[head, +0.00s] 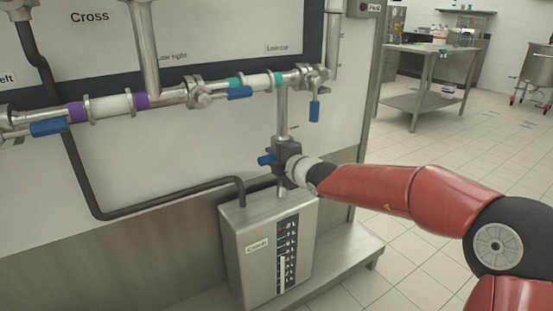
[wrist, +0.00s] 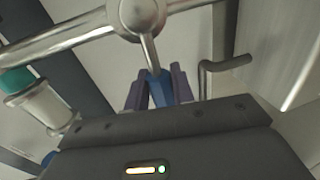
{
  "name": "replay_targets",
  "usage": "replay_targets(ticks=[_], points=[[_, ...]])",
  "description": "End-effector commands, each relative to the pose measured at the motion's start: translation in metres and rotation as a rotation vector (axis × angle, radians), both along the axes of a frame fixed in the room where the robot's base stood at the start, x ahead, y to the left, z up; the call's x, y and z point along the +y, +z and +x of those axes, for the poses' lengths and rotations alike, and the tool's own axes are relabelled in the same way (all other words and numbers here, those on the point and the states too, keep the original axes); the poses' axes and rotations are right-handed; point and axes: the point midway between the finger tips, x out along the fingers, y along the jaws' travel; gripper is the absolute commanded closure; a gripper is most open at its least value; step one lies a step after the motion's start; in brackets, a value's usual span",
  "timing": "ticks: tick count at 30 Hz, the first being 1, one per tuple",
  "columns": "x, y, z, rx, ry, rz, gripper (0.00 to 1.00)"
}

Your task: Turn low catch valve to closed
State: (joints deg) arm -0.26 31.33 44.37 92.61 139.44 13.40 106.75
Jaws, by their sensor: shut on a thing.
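The catch valve's blue handle (head: 265,160) sticks out to the left of the vertical pipe (head: 283,115) above the steel box labelled Catch (head: 250,245). My gripper (head: 280,157) is at this pipe, just above the box, and hides most of the valve body. In the wrist view the blue handle (wrist: 159,90) sits between the two fingers of my gripper (wrist: 155,93), which are shut on it. A metal stem runs from the handle to a round valve hub (wrist: 138,14) at the top.
Above are horizontal pipes with blue valve handles (head: 240,92) and (head: 314,111), and teal and purple bands. A dark hose (head: 160,207) bends into the box top from the left. A steel table (head: 430,60) stands far back.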

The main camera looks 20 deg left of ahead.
Motion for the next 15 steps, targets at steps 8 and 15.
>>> replay_targets(ticks=[8, 15], points=[[-0.0010, 0.0021, 0.0017, -0.001, -0.004, 0.005, 0.64], [-0.0006, 0.0013, 0.0009, -0.001, -0.002, 0.003, 0.56]])
